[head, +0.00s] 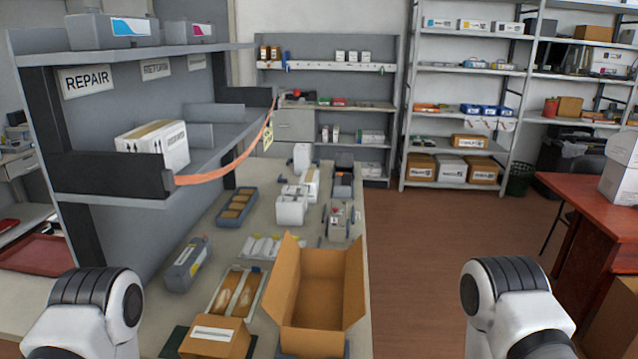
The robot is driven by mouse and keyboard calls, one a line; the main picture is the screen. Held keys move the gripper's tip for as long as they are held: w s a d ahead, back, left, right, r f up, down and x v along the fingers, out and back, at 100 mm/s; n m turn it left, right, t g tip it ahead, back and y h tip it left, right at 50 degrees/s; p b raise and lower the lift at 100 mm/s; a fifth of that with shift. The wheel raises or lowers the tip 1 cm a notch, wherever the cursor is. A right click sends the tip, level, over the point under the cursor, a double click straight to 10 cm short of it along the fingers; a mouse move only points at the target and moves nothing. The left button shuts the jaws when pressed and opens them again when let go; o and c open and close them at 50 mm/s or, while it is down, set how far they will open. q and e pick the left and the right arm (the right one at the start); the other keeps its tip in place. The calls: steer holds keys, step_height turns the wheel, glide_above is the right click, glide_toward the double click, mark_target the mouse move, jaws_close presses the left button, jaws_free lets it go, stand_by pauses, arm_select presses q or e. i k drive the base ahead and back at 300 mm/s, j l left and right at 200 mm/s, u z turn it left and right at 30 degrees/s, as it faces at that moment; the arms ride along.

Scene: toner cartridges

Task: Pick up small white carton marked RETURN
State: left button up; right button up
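No carton in the head view has a RETURN mark that I can read. A white carton (155,148) with small dark print sits on the left shelf, behind the orange strap. A small white-and-tan carton (312,184) stands far back on the bench, beside white items; its marking is too small to read. Only upper parts of my two arms show, at the lower left and lower right. Both grippers are out of view, so nothing shows of what they hold.
An open brown box (318,295) stands on the bench's front, next to a closed brown carton (215,338). A grey toner cartridge (187,264) and a blue tray (237,207) lie at the left. A red table (590,195) stands right; open floor lies between.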

mark_target(310, 178)
steer(key=i+l+z, duration=0.4)
steer(key=l, duration=0.3)
steer(key=i+l+z, duration=0.4)
steer(key=l, duration=0.2)
steer(key=i+l+z, duration=0.45)
steer(key=i+u, duration=0.3)
steer(key=i, duration=0.2)
steer(key=i+u, duration=0.3)
steer(key=i, duration=0.15)
steer(key=i+l+u, duration=0.3)
steer(key=i, duration=0.2)
steer(key=i+u, duration=0.4)
steer(key=i, duration=0.15)
steer(key=i+l+u, duration=0.35)
steer(key=i, duration=0.2)
steer(key=i+l+u, duration=0.8)
steer(key=i+l, duration=0.05)
steer(key=i, duration=0.1)
